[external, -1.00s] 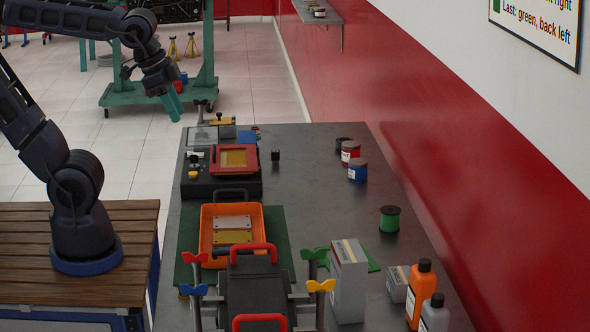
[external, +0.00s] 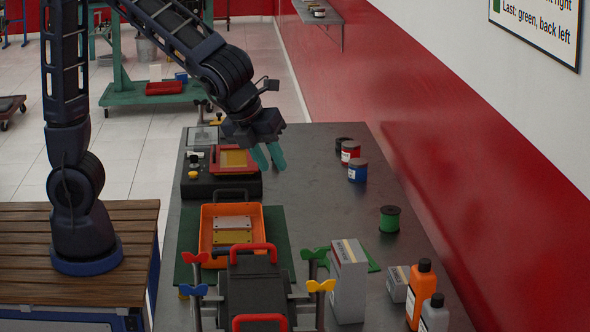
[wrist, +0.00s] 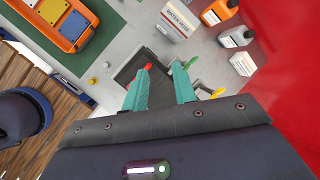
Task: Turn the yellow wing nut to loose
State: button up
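The yellow wing nut (external: 320,286) sits on a post at the front right corner of a dark clamped block (external: 255,290) with red handles. A red wing nut (external: 195,257) is at back left, a green one (external: 315,254) at back right and a blue one (external: 193,290) at front left. My gripper (external: 269,158) has teal fingers apart and empty, above the far part of the bench, well away from the yellow nut. In the wrist view my gripper (wrist: 160,85) is open; a yellow piece (wrist: 217,93), likely the nut, shows beyond the right finger.
A white box (external: 348,280) stands right of the green nut, with an orange bottle (external: 419,292) further right. An orange tray (external: 205,240) lies on a green mat behind the block.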

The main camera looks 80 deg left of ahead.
jog(key=w+d+f+m+h, duration=0.1)
jog(key=w+d+f+m, duration=0.15)
jog(key=d+m, duration=0.5)
jog(key=w+d+f+m+h, duration=0.1)
jog(key=d+f+m, duration=0.25)
jog(key=d, duration=0.75)
jog(key=shift+m, duration=0.4)
jog(key=x, duration=1)
jog(key=shift+w+d+f, duration=0.15)
jog(key=shift+d+f, duration=0.05)
jog(key=shift+d, duration=0.05)
grip_shut()
